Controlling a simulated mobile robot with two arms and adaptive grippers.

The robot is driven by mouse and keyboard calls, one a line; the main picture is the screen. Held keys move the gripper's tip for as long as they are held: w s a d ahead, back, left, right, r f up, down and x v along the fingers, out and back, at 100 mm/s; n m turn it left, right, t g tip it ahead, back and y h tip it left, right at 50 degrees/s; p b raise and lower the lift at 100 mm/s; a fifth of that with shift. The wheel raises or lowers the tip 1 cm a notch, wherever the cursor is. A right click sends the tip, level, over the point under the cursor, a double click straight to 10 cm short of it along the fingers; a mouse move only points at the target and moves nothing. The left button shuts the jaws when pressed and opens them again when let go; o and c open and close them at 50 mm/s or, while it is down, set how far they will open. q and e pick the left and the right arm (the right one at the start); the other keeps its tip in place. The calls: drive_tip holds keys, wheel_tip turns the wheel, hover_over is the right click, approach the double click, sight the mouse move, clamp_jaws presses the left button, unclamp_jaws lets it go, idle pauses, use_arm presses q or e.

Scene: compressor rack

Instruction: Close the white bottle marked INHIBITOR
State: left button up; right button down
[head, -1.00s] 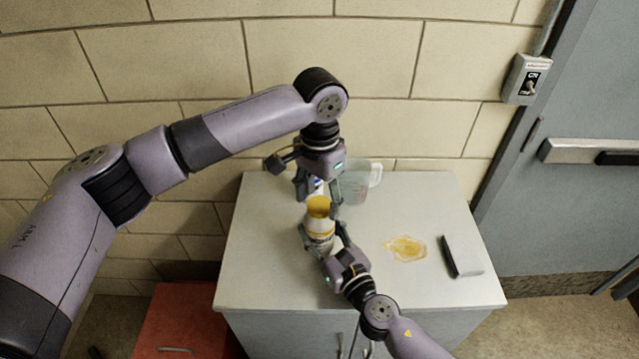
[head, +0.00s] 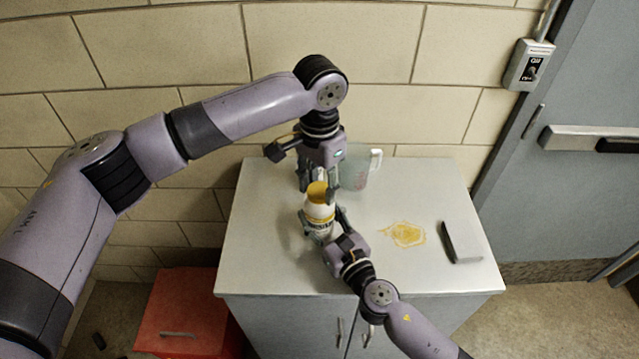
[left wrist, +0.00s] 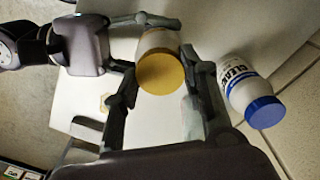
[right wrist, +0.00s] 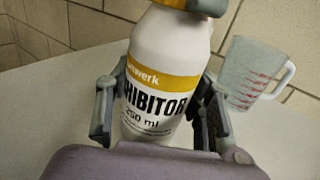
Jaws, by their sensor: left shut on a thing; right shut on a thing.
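The white INHIBITOR bottle (head: 317,212) stands upright on the cabinet top, its yellow-banded label showing in the right wrist view (right wrist: 160,88). A yellow-orange cap (head: 317,190) sits on its top and shows from above in the left wrist view (left wrist: 160,73); whether it is threaded on cannot be told. My left gripper (left wrist: 157,85) comes down from above and is shut on the cap. My right gripper (right wrist: 160,110) is shut around the bottle's body from the front. The bottle's neck is mostly hidden by the cap.
A white bottle with a blue cap (left wrist: 245,92) stands close beside my left gripper. A clear measuring jug (head: 357,170) is behind. A yellow spill (head: 405,233) and a dark-and-white block (head: 462,242) lie on the right of the grey cabinet top (head: 260,265). A wall stands behind.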

use_arm(q)
drive_tip(key=shift+c, duration=1)
drive_tip(key=o, duration=1.3)
drive_tip(key=shift+o, duration=0.2)
wheel_tip(320, 180, up, 12)
use_arm(e)
drive_tip(key=c, duration=0.7)
unclamp_jaws()
drive_tip(key=shift+s, duration=0.1)
drive_tip(key=v, duration=1.2)
drive_tip(key=shift+f, duration=0.1)
